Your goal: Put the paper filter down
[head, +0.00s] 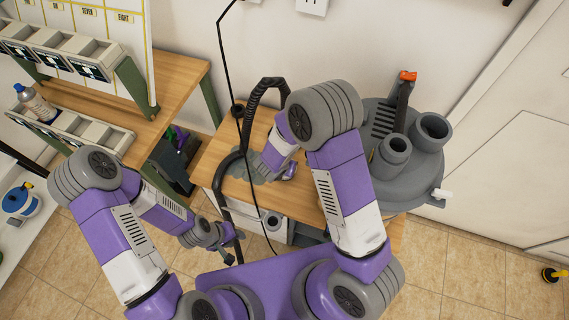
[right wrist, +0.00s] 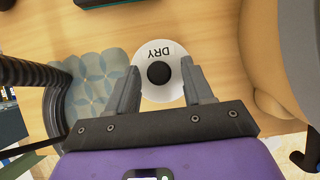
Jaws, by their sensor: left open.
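My left gripper (head: 228,252) is open and empty, low in front of the table in the head view. My right arm reaches over the table, and its gripper is mostly hidden there. In the right wrist view my right gripper (right wrist: 161,64) has its two fingers well apart. Between and beyond them shows a round white disc (right wrist: 148,53) marked DRY, with a black knob at its middle. The fingers overlap its sides in the picture and are clear of the knob. I cannot tell whether this disc is the paper filter.
A grey canister (head: 412,178) with round ports stands right of my right arm. A tan rounded thing (right wrist: 277,50) fills the wrist view's right side. A patterned grey-blue thing (right wrist: 90,82) lies left of the disc. A black hose (head: 262,86) arches over the wooden table (head: 305,206).

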